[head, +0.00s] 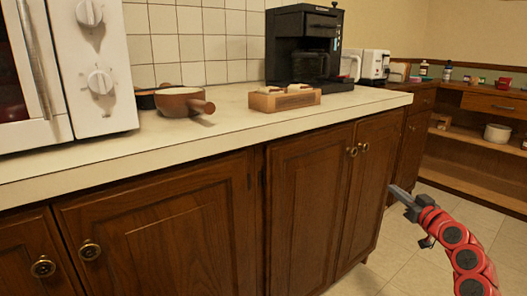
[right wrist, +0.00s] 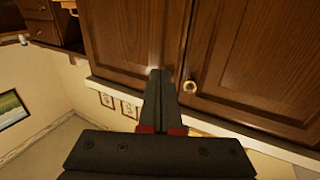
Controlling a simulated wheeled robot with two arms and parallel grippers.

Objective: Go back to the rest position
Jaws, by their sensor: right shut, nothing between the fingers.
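My right gripper (head: 402,194) is at the lower right of the head view, in front of the right end of the wooden base cabinet (head: 312,205). Its red arm comes in from the lower right corner. In the right wrist view the gripper's two dark fingers (right wrist: 158,85) lie together, shut with nothing between them. They point at the cabinet doors (right wrist: 225,50), near a round brass knob (right wrist: 190,87). I cannot tell whether they touch the doors. My left gripper is in neither view.
The counter (head: 225,112) holds a brown pot (head: 182,102), a wooden box (head: 285,99), a black coffee maker (head: 303,45) and a white microwave (head: 105,70) at the left. Open tiled floor (head: 400,250) lies right of the cabinet. Shelves (head: 475,135) stand at the back right.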

